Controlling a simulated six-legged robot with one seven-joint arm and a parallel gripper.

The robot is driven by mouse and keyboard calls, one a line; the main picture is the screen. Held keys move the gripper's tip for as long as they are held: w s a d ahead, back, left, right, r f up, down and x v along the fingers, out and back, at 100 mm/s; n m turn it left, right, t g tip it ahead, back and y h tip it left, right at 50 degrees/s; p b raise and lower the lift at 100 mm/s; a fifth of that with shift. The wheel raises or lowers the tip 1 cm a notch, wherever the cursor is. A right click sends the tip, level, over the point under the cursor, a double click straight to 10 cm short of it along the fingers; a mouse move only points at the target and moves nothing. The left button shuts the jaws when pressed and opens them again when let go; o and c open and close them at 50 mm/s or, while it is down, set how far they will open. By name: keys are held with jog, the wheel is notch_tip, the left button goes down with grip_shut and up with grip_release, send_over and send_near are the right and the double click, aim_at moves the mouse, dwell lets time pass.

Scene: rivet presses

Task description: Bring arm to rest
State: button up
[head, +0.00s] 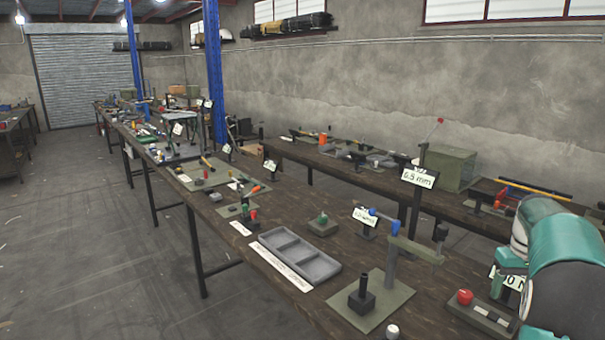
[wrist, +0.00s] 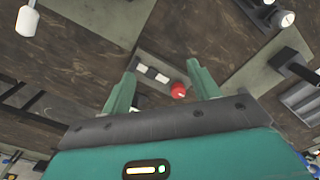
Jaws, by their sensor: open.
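My gripper (wrist: 162,66) shows in the wrist view with its two teal fingers spread apart and nothing between them that I can see held. Beyond the fingers, a small board with a red knob (wrist: 178,90) and pale squares (wrist: 152,73) lies on the dark bench. The same red knob (head: 465,297) shows in the head view at the lower right. My teal and white arm fills the right edge of the head view, over the near right part of the bench. The fingertips cannot be made out in the head view.
The long wooden bench (head: 215,209) carries a grey divided tray (head: 299,262), a press on a green plate (head: 396,298) and signs, including a 6.5 mm sign (head: 419,178). A second bench with a green box (head: 450,167) stands behind. The floor (head: 100,260) at left is clear.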

jog(key=s+a+r+t, duration=0.1)
jog(key=s+a+r, duration=0.15)
jog(key=a, duration=0.45)
jog(key=s+a+r+t, duration=0.1)
jog(key=s+a+r, duration=0.1)
jog(key=a+r, duration=0.3)
jog(key=s+a+r, duration=0.2)
jog(key=a, duration=0.6)
jog(key=s+a+f+t, duration=0.1)
jog(key=s+a+f, duration=0.1)
jog(key=s+a, duration=0.6)
jog(key=s+a+f+n+t, duration=0.1)
jog(key=s+a+f+t, duration=0.1)
jog(key=s+a, duration=0.6)
jog(key=shift+s+a+n+t, duration=0.2)
jog(key=shift+s+n+t, duration=0.1)
jog(key=shift+s, duration=0.65)
dwell(1.0)
